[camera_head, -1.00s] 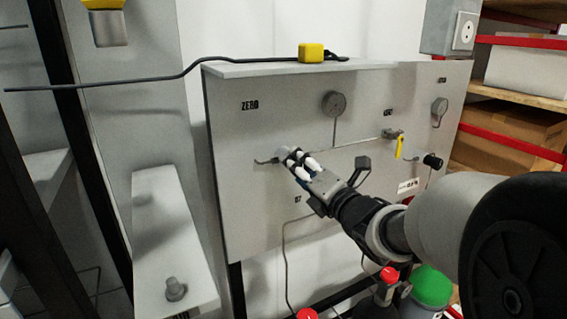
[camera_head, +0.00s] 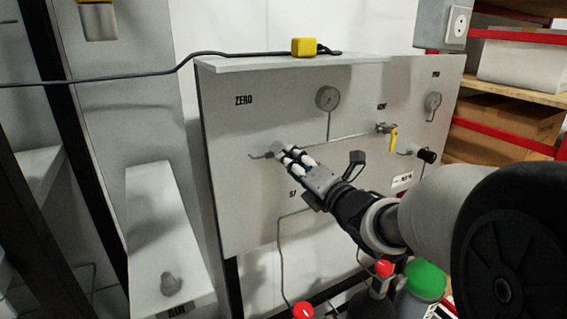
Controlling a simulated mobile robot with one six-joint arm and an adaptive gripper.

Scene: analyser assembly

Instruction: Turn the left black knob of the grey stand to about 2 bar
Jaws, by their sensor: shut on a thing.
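The grey stand (camera_head: 235,200) is an upright panel with gauges, pipes and valves. My gripper (camera_head: 284,152) is at the left knob, below the ZERO label, with its light fingers shut on it. The fingers hide most of the left knob, so its turn angle does not show. A round gauge (camera_head: 327,98) sits above and to the right of the gripper; its reading is too small to tell. A second black knob (camera_head: 427,156) is on the right part of the panel, apart from my gripper.
A yellow-handled valve (camera_head: 392,138) and a second gauge (camera_head: 433,101) are on the right of the panel. A yellow block (camera_head: 304,47) and a black cable lie on its top ledge. Red-capped and green-topped bottles (camera_head: 428,280) stand below my arm. Shelves with boxes are at right.

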